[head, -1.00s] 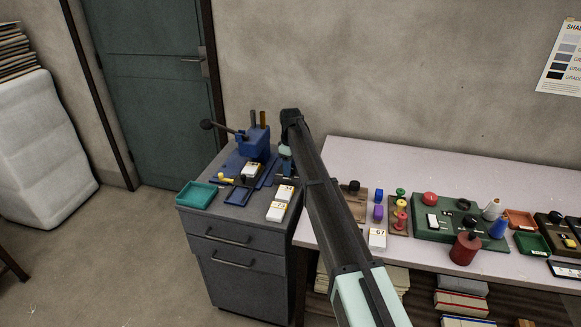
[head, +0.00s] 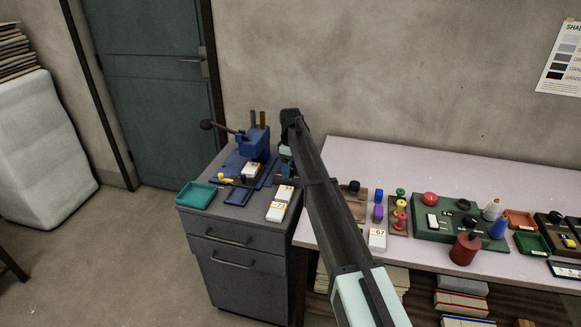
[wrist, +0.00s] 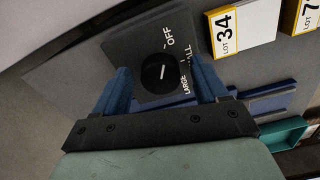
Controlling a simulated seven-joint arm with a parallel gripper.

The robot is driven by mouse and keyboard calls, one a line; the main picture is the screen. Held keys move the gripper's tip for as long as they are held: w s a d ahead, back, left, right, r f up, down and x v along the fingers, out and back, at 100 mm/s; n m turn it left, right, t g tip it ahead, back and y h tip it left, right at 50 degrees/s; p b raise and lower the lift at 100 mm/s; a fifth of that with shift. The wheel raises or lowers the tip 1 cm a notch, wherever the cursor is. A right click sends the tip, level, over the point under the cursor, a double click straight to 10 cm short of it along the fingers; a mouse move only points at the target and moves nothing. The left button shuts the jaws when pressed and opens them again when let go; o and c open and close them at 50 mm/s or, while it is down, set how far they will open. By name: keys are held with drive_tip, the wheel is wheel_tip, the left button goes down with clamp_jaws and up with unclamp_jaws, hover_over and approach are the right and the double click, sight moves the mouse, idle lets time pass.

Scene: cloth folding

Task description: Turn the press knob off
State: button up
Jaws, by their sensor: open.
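The press knob (wrist: 152,73) is a round black dial with a white pointer line, on a dark plate (wrist: 150,28) marked OFF, LARGE and another partly hidden label. In the wrist view, the pointer lies nearly along the picture's vertical; I cannot tell which mark it is set on. My gripper (wrist: 160,68) is open, with one blue finger on each side of the knob. I cannot tell whether the fingers touch it. In the head view, the blue press (head: 253,145) stands on the grey cabinet, just left of my arm's end. The knob does not show clearly there.
White lot boxes (head: 276,212) and a teal tray (head: 196,195) lie on the cabinet top (head: 228,212). The press lever ends in a black ball (head: 206,125). A pale table (head: 470,175) at the right holds spools, a green board and small trays.

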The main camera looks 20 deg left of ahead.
drive_tip(key=shift+r, duration=0.1)
wheel_tip(320, 180, up, 14)
drive_tip(key=shift+f, duration=0.2)
idle(0.5)
